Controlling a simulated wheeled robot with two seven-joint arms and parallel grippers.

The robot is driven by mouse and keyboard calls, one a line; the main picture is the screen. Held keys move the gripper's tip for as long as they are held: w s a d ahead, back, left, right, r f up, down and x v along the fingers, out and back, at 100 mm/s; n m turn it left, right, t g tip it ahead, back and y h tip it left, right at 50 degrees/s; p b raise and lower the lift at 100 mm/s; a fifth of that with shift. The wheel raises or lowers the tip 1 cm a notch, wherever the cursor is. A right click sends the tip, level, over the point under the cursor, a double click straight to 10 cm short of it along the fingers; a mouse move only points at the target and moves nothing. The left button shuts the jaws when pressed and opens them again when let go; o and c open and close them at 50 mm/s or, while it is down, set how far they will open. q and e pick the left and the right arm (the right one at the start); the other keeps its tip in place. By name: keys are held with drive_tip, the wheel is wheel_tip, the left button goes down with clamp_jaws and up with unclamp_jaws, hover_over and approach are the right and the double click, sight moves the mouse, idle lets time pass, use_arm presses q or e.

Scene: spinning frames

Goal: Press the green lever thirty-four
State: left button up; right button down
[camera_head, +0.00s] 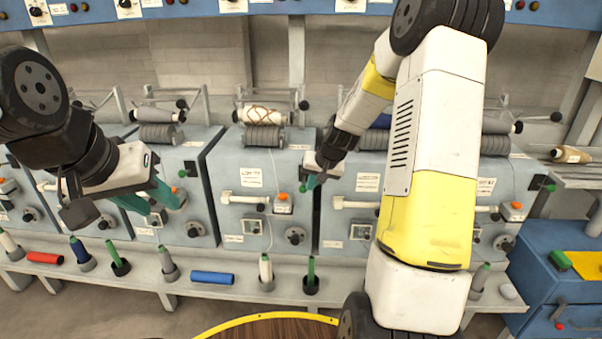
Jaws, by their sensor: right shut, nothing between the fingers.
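A small green lever end (302,188) shows at the right edge of the middle blue spinning unit (228,190). My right gripper (312,181) is shut and empty, its teal fingertips right beside this green end; I cannot tell whether they touch. Another green lever end (549,187) shows on the far right unit. Number labels are too small to read, so I cannot tell which lever is thirty-four. My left gripper (152,200) is open and empty, its teal fingers apart in front of the left units. My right arm hides part of the units on the right.
A pale shelf (140,276) below the units bears upright bobbins, a blue tube (212,278) and a red tube (45,258). A round wooden table (270,328) with a yellow rim stands in front. A blue cabinet (548,285) stands at the right.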

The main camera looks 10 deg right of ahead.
drive_tip(key=shift+r, duration=0.15)
drive_tip(key=shift+r, duration=0.7)
